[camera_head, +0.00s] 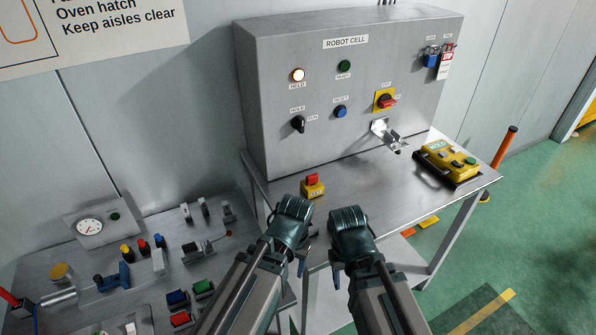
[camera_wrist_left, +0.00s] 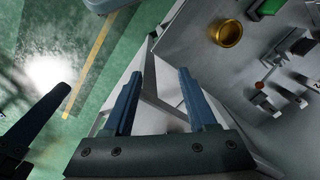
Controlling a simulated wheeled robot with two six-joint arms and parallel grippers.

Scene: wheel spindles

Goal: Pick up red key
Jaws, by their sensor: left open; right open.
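No separate key shape is clear to me. A small red piece (camera_head: 312,179) sits on top of a yellow block (camera_head: 313,190) on the steel table below the robot cell panel; it could be the red key, but I cannot tell for sure. My left gripper (camera_head: 291,222) is in front of the table edge, lower left of the block. The left wrist view shows its two fingers (camera_wrist_left: 160,95) apart with nothing between them. My right gripper (camera_head: 350,228) is lower right of the block, open; I see nothing held in it.
The grey panel (camera_head: 345,75) carries knobs, lamps, a red-handled yellow switch (camera_head: 385,101), and blue and red padlocks (camera_head: 431,56). A yellow teach pendant (camera_head: 448,158) lies at the table's right. A lower-left bench holds several buttons and a gauge (camera_head: 90,227). The table (camera_head: 365,180) right of the block is clear.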

